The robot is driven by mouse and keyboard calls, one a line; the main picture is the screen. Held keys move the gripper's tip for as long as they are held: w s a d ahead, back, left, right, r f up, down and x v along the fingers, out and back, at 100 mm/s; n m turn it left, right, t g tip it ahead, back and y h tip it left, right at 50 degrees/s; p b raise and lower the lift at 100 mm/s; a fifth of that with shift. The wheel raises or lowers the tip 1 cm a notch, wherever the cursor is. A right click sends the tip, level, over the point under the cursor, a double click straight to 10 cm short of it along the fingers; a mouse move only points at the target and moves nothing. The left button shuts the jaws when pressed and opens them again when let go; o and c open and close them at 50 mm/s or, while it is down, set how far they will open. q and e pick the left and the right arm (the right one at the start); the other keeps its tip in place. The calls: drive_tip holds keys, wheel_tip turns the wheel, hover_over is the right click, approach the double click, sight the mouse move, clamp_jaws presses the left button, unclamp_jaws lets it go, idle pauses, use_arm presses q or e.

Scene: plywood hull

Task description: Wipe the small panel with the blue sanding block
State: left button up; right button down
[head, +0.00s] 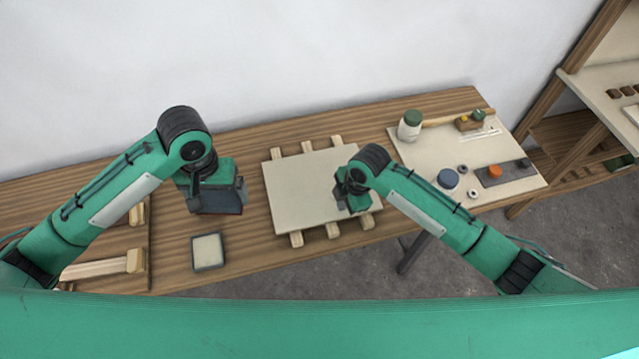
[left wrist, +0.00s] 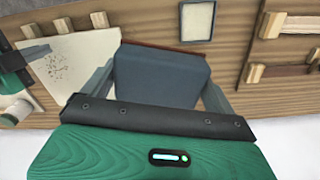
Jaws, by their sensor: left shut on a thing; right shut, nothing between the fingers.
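The blue sanding block (head: 222,203) is in my left gripper (head: 214,188), held over the bench left of the panel. The left wrist view shows the blue-grey block (left wrist: 160,75) between both fingers, with a reddish-brown strip along its far edge. The small panel (head: 300,190) is a pale board lying on several wooden battens. In the left wrist view the panel (left wrist: 95,75) carries a patch of dark specks. My right gripper (head: 352,202) is shut and empty over the panel's right part, hiding some of it.
A square pale pad with a grey rim (head: 207,251) lies at the bench front. Wooden pieces (head: 105,265) lie at left.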

use_arm(q)
drive_tip(key=shift+r+p, duration=0.25)
drive_tip(key=shift+p, duration=0.05)
use_arm(e)
drive_tip(key=w+d+r+n+h, duration=0.1)
drive_tip(key=w+d, duration=0.1)
drive_tip(key=w, duration=0.1)
drive_tip(key=w+d+r+n, duration=0.1)
drive_tip(key=w+d+n, duration=0.1)
drive_tip(key=w+d, duration=0.1)
drive_tip(key=w+d+r+n+h, duration=0.1)
drive_tip(key=w+d+r, duration=0.1)
drive_tip(key=w, duration=0.1)
drive_tip(key=shift+d+n+g+h, duration=0.3)
drive_tip(key=shift+d+n, duration=0.1)
use_arm(q)
wheel_tip(320, 180, down, 5)
drive_tip(key=b, duration=0.4)
drive_tip(key=shift+r+b, duration=0.2)
drive_tip(key=shift+b, duration=0.1)
use_arm(e)
wheel_tip(320, 180, down, 5)
drive_tip(key=shift+r, duration=0.1)
use_arm(q)
drive_tip(key=shift+f, duration=0.25)
use_arm(e)
drive_tip(key=shift+f, duration=0.6)
use_arm(q)
drive_tip(key=shift+r, duration=0.1)
